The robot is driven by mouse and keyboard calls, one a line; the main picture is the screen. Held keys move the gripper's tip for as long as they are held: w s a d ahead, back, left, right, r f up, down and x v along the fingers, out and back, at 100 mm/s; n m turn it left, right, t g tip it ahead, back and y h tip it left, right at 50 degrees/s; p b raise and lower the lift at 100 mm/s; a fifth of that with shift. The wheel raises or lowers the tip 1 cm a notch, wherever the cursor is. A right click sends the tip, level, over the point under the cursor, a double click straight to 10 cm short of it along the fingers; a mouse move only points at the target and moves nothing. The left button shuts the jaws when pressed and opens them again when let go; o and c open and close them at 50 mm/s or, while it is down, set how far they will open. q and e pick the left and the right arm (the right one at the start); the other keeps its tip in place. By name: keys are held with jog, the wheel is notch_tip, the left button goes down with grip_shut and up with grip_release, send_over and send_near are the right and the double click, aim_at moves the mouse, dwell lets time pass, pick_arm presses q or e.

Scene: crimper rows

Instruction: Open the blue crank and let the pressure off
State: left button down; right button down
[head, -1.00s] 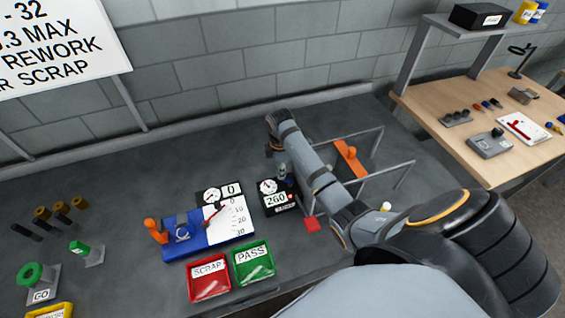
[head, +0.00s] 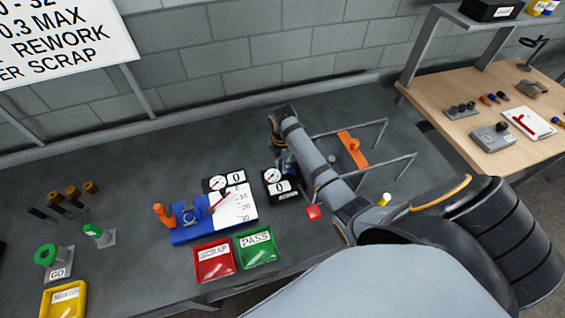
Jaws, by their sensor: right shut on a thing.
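The crank's exact angle cannot be told. My left gripper is not in view.
Left of the unit is a blue fixture (head: 184,235) with an orange handle and a white scale. Red SCRAP (head: 214,273) and green PASS (head: 256,258) trays lie in front. A grey rail frame with an orange bar (head: 353,149) stands right, beyond my arm.

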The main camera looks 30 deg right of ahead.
dwell(0.4)
jog(key=c, duration=1.6)
grip_release()
jog(key=shift+o, duration=0.2)
notch_tip(320, 180, up, 8)
jog(key=shift+f, duration=0.25)
jog(key=shift+f, duration=0.1)
